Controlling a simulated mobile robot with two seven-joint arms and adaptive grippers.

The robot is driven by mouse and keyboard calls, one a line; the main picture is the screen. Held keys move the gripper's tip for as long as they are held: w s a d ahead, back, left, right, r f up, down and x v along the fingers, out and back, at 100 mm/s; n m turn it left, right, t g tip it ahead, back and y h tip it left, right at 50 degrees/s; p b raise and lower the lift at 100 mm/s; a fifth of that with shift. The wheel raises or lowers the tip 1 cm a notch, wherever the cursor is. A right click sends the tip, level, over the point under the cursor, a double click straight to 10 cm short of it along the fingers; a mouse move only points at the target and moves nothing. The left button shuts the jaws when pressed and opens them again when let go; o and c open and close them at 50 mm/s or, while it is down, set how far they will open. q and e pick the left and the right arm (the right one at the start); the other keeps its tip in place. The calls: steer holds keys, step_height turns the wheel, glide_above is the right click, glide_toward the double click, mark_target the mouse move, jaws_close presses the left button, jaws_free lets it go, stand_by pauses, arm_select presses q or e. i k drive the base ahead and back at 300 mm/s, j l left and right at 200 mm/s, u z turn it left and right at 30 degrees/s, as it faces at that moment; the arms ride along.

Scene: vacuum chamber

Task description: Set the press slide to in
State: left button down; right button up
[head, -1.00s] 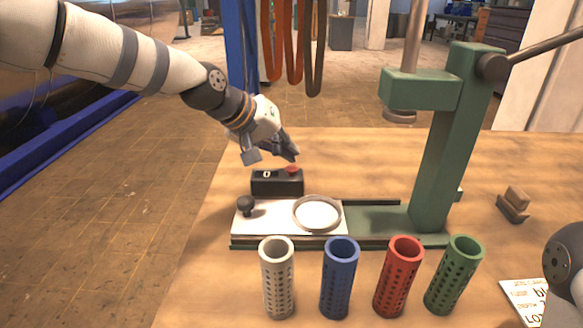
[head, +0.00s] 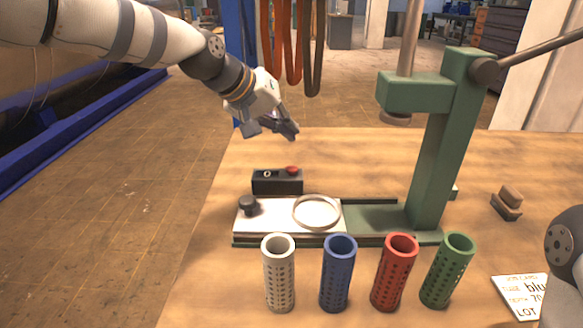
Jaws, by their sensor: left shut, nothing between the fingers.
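The press slide (head: 276,219) is a white plate on the green base rail of the press (head: 436,150). It sits at the left end of the rail, out from under the ram (head: 396,116). A black knob (head: 248,205) stands at its left end, and a pale ring (head: 317,212) lies on its right part. Bare green rail shows between the slide and the press column. My left gripper (head: 289,131) is shut and empty, above and behind the black box. My right gripper is out of view; only a piece of my right arm shows at the lower right.
A black box (head: 277,183) with a red button stands behind the slide. White (head: 279,276), blue (head: 339,276), red (head: 394,276) and green (head: 447,272) perforated tubes stand in front. A stamp-like block (head: 507,203) and a printed card (head: 521,295) lie at right.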

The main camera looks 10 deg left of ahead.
mark_target(312, 214)
steer(key=k+j, duration=0.8)
steer(key=j, duration=0.1)
